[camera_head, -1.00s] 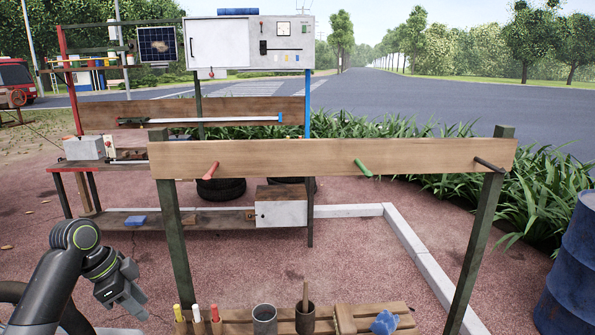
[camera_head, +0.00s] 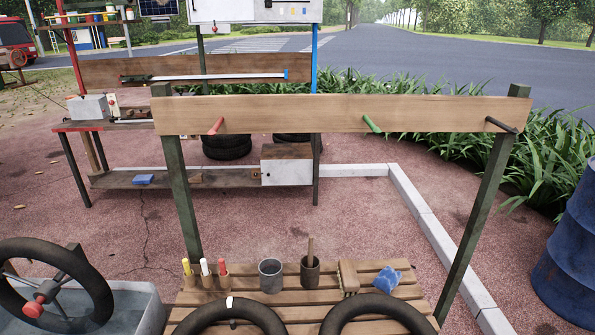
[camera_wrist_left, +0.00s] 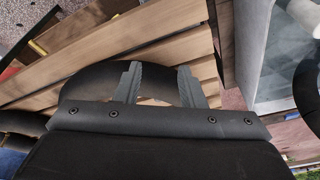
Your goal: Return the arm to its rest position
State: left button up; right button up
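My left gripper (camera_wrist_left: 158,72) shows in the left wrist view with its two grey fingers apart. Nothing is seen held between them. Behind the fingers are a black tyre (camera_wrist_left: 92,78) and the slats of a wooden table (camera_wrist_left: 60,85). No part of the left arm shows in the head view. My right gripper is in neither view.
The slatted table (camera_head: 300,296) holds markers, two cups, a brush (camera_head: 348,277), a blue cloth (camera_head: 388,280) and two tyres. A wheel (camera_head: 95,290) stands in a water tub (camera_head: 140,302) at left. A pegged beam (camera_head: 290,115) spans two posts. A blue barrel (camera_head: 575,255) stands right.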

pick_arm(q)
jog(key=s+r+n+y, duration=0.25)
jog(key=s+n, duration=0.35)
jog(key=s, duration=0.8)
notch_tip(320, 180, down, 31)
jog(key=a+b, duration=0.3)
jog(key=b, duration=0.2)
jog(key=s+d+f+g+b, duration=0.1)
jog(key=s+f+b, duration=0.1)
jog(key=s+f, duration=0.5)
jog(key=s+d+f+g+b, duration=0.1)
jog(key=s+f+b, duration=0.2)
jog(key=s+f, duration=0.5)
notch_tip(320, 180, down, 6)
jog(key=shift+r+h, duration=0.2)
jog(key=shift+h, duration=0.15)
